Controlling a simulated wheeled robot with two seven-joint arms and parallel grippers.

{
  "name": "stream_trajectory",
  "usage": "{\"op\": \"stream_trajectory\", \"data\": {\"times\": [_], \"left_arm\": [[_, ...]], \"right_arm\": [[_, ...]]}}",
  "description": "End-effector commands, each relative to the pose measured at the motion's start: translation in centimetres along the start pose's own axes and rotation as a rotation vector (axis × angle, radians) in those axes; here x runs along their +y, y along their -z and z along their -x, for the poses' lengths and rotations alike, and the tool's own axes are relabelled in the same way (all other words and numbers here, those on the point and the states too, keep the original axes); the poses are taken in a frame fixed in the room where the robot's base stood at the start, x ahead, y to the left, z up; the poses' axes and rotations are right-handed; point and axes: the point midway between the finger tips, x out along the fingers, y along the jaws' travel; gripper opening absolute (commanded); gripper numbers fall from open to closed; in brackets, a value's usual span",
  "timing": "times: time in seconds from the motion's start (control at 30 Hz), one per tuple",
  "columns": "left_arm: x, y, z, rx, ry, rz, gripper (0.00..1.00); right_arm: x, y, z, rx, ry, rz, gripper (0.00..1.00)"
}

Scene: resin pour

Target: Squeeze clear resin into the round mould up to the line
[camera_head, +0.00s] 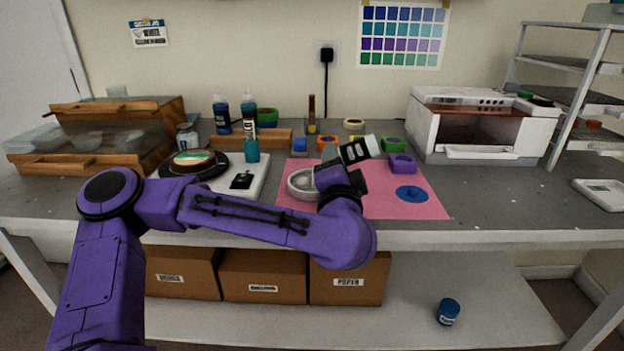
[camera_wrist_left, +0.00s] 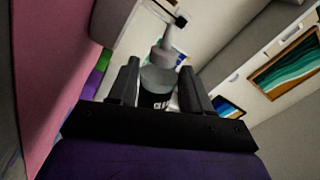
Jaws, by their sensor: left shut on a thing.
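A round pale mould (camera_head: 301,184) lies on the pink mat (camera_head: 400,207) in the head view, its right side partly hidden by my left gripper. My left gripper (camera_head: 338,175) is just right of the mould and a little above the mat. It is shut on a bottle with a dark label (camera_head: 357,151), tilted with its pale end to the upper right. The wrist view shows the bottle (camera_wrist_left: 158,80) between the two fingers, with its grey nozzle beyond them. Any resin in the mould and its line cannot be made out. My right gripper is not in view.
A purple mould (camera_head: 403,163) and a blue disc (camera_head: 411,194) lie right of the gripper on the mat. Several small coloured moulds stand behind. A teal bottle (camera_head: 251,140) and a scale (camera_head: 252,187) are to the left. A white oven (camera_head: 479,125) stands right. The bench's front right is mostly clear.

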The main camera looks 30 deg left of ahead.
Motion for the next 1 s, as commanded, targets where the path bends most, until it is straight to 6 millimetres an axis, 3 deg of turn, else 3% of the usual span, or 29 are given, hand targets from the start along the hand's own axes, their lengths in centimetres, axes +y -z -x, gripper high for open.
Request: {"op": "stream_trajectory", "data": {"times": [0.03, 0.07, 0.5, 1.0], "left_arm": [[1.0, -0.7, -0.1, -0.016, -0.015, -0.001, 0.46], [1.0, -0.7, -0.1, -0.016, -0.015, -0.001, 0.36], [0.8, -0.6, -0.1, -0.016, -0.014, 0.000, 0.35], [-4.0, 1.8, -0.4, -0.006, -0.005, 0.000, 0.35]], "right_arm": [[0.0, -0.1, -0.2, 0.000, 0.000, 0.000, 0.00], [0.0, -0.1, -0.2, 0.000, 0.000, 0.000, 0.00], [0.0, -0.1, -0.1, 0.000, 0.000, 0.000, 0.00], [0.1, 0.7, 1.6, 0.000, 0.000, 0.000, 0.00]]}}
